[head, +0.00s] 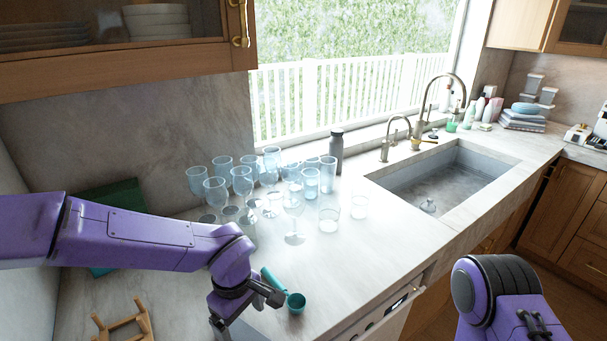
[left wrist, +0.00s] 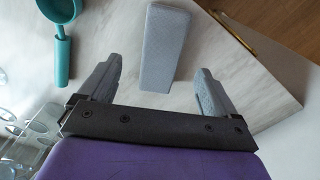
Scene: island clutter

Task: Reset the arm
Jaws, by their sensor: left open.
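My left arm (head: 140,235) reaches in from the left over the counter, with its wrist bent down near the front edge. My left gripper (left wrist: 159,68) is open in the left wrist view. A grey tapered block (left wrist: 165,40) lies on the counter ahead of and between the two fingers, with a gap on each side; I cannot tell how far below them it is. I cannot make the block out in the head view. My right arm (head: 500,300) shows at the lower right; its gripper is out of view.
A teal scoop (head: 295,302) lies beside the left gripper; it also shows in the left wrist view (left wrist: 62,45). Several clear glasses (head: 242,181) and a dark bottle (head: 336,150) stand behind. A wooden rack (head: 125,325) is at lower left. The sink (head: 440,185) is right.

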